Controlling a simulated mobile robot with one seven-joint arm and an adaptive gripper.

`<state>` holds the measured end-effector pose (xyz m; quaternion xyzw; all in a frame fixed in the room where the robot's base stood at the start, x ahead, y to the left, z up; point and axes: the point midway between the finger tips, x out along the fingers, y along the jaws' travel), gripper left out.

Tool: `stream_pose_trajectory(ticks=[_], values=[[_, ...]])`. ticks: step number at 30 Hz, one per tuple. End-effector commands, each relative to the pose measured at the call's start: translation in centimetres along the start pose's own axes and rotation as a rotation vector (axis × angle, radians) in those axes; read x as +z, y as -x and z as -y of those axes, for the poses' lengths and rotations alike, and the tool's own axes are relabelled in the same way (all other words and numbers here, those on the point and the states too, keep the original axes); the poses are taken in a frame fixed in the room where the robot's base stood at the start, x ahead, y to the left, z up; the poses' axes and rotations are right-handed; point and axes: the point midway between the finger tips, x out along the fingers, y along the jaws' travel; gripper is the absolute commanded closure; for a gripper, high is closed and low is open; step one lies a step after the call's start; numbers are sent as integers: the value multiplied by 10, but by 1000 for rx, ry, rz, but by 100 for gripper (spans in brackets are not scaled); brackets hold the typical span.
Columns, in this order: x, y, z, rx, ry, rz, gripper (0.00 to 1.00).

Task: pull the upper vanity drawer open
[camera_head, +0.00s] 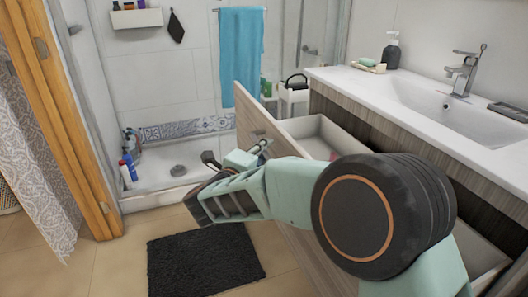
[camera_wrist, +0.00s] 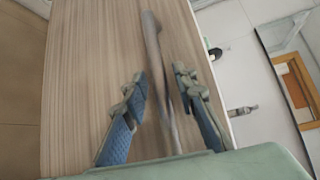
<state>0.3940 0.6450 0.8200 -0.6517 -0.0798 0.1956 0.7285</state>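The upper vanity drawer (camera_head: 247,112) stands well out from the cabinet in the head view, with its pale inside (camera_head: 312,136) showing behind the wood-grain front. My arm crosses in front and hides much of it. My gripper (camera_head: 238,157) is at the outer side of the drawer front. In the wrist view, the grey bar handle (camera_wrist: 153,40) runs lengthwise across the drawer front (camera_wrist: 85,70) and passes between the fingers. My gripper (camera_wrist: 162,84) is open there, its two blue-padded fingers apart on either side of the bar. I see gaps; finger contact is not clear.
The white washbasin counter (camera_head: 350,80) with a tap (camera_head: 465,70) is above the drawer at right. A dark bath mat (camera_head: 205,262) lies on the floor in front. Shower bottles (camera_head: 127,168) stand at left. A blue towel (camera_head: 243,60) hangs behind.

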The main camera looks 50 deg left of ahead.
Motion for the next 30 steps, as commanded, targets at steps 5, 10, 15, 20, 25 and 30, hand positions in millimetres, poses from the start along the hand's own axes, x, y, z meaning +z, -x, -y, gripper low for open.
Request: stream_pose_trajectory(ticks=[5,10,15,20,25,30], values=[[0,0,0,-1,0,-1,72],[0,4,1,-1,0,0,72],[1,29,1,-1,0,2,72],[1,65,1,0,1,3,72],[1,97,0,0,1,3,72],[0,116,0,0,0,1,72]])
